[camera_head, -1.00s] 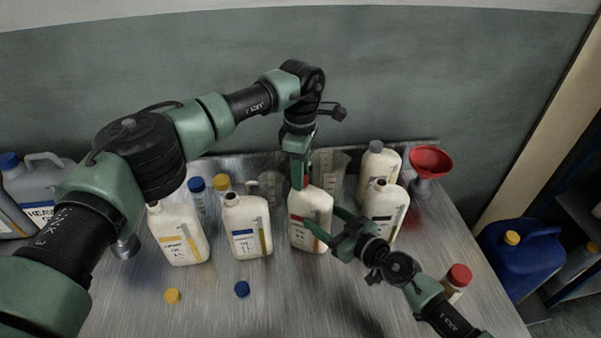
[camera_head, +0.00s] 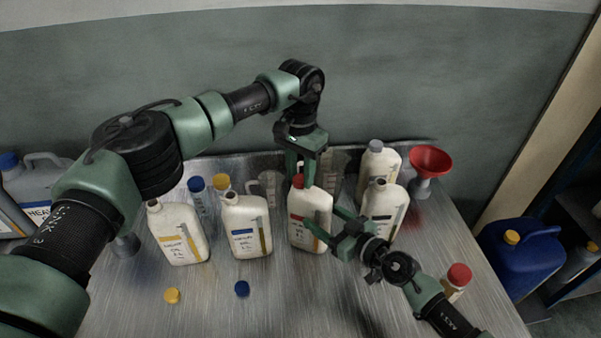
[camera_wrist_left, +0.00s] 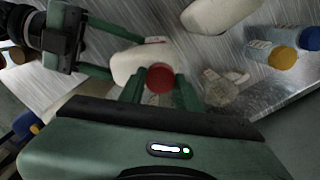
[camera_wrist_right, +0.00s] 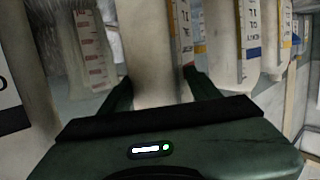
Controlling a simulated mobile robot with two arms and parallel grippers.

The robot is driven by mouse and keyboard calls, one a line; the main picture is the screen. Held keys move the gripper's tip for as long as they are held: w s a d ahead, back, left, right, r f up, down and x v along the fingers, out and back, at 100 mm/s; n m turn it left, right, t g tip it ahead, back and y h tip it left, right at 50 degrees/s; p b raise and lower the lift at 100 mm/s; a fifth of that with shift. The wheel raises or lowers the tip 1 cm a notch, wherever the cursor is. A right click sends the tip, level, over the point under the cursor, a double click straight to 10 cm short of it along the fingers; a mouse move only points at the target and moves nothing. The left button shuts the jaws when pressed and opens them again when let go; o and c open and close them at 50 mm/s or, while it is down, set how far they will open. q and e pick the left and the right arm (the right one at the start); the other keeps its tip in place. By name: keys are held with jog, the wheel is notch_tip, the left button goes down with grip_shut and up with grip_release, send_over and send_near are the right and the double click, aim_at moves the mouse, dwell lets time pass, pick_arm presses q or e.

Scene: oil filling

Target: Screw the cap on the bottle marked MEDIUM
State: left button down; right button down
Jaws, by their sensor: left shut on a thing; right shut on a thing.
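The bottle with the red-striped label (camera_head: 309,222) stands upright on the metal table; its label text is too small to read. A red cap (camera_head: 297,181) sits at its neck, and shows in the left wrist view (camera_wrist_left: 160,77). I cannot tell how tightly it is seated. My left gripper (camera_head: 304,180) points down from above and is shut on the red cap. My right gripper (camera_head: 325,228) comes in from the lower right and is shut on this bottle's body, filling the middle of the right wrist view (camera_wrist_right: 158,60).
Uncapped bottles with a blue label (camera_head: 246,225) and a yellow label (camera_head: 178,235) stand left. A black-label bottle (camera_head: 384,210) and a red funnel (camera_head: 430,161) stand right. A yellow cap (camera_head: 172,296) and a blue cap (camera_head: 242,288) lie on the clear front table.

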pick_arm(q)
jog(key=shift+s+d, duration=0.1)
jog(key=c, duration=1)
grip_release()
jog(key=shift+r, duration=0.1)
jog(key=shift+w+r, duration=0.2)
jog(key=shift+r, duration=1.95)
jog(key=shift+c, duration=0.3)
